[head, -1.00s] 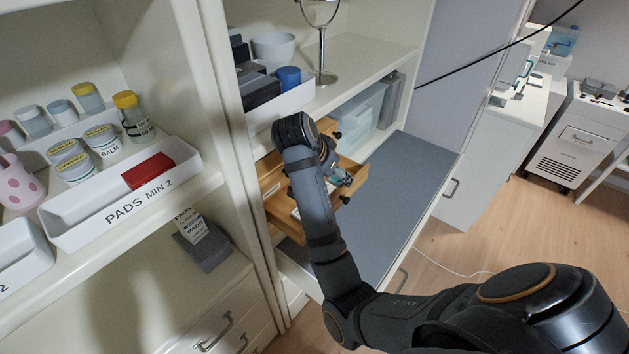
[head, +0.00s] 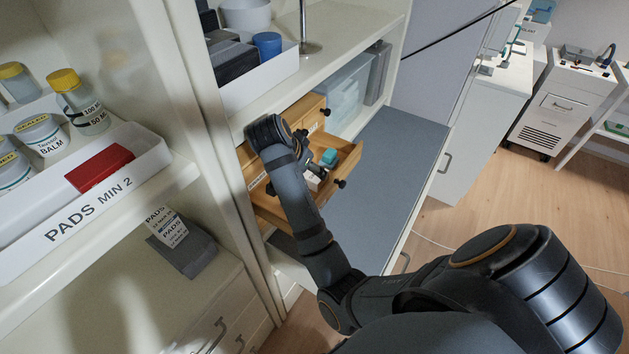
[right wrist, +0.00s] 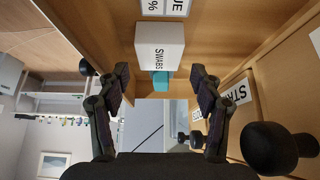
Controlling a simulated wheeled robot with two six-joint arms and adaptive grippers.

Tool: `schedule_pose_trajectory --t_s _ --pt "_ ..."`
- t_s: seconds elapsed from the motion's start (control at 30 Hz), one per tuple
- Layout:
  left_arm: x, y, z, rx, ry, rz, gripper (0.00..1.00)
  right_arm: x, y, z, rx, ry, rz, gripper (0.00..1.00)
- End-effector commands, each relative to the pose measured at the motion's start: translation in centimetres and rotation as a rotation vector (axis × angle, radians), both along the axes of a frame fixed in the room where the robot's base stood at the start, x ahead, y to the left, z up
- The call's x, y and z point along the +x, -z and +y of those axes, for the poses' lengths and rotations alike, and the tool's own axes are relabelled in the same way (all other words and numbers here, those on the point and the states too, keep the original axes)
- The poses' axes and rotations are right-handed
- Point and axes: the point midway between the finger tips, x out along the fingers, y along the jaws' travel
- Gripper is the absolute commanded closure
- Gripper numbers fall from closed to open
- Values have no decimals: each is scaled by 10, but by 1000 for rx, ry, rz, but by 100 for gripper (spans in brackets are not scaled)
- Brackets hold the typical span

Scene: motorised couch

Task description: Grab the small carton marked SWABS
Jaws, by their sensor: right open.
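The small white carton marked SWABS (right wrist: 160,46) sits in an open wooden drawer, its lettering sideways in the right wrist view. In the head view a small white patch in the drawer (head: 313,181) seems to be the carton, partly hidden by my arm. My right gripper (right wrist: 160,82) is open and empty, with its two fingers apart on either side of the carton's line and short of it. In the head view this gripper (head: 315,160) is over the drawer, largely covered by my wrist. My left gripper is not in view.
A teal item (head: 329,157) lies in the same drawer (head: 345,168), near the carton. The drawer's side walls and dark knobs (right wrist: 268,149) are close to my gripper. A shelf (head: 345,70) is above. A grey surface (head: 390,165) to the right is clear.

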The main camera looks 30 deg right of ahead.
Motion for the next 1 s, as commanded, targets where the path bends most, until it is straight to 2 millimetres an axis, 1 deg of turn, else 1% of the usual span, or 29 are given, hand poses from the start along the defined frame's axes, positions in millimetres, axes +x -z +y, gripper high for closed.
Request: schedule_pose_trajectory --t_s 0.03,0.1,0.23,0.37,0.5,0.6,0.77,0.87,1.0 --pt "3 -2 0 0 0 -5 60 0 3 -2 -1 -1 3 34" --pt "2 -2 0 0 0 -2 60 1 5 -3 1 0 2 34" --pt "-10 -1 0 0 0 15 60 2 9 -6 0 1 3 34" --pt "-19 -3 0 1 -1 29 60 5 26 -18 -3 1 6 34" --pt "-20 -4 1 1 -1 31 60 10 43 -27 -1 0 3 34" --pt "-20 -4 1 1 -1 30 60 11 48 -28 2 0 2 34" --pt "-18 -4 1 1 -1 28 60 11 48 -28 3 0 1 34" --pt "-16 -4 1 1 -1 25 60 11 48 -28 3 0 1 46" --pt "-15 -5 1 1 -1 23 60 11 48 -28 2 0 1 65"
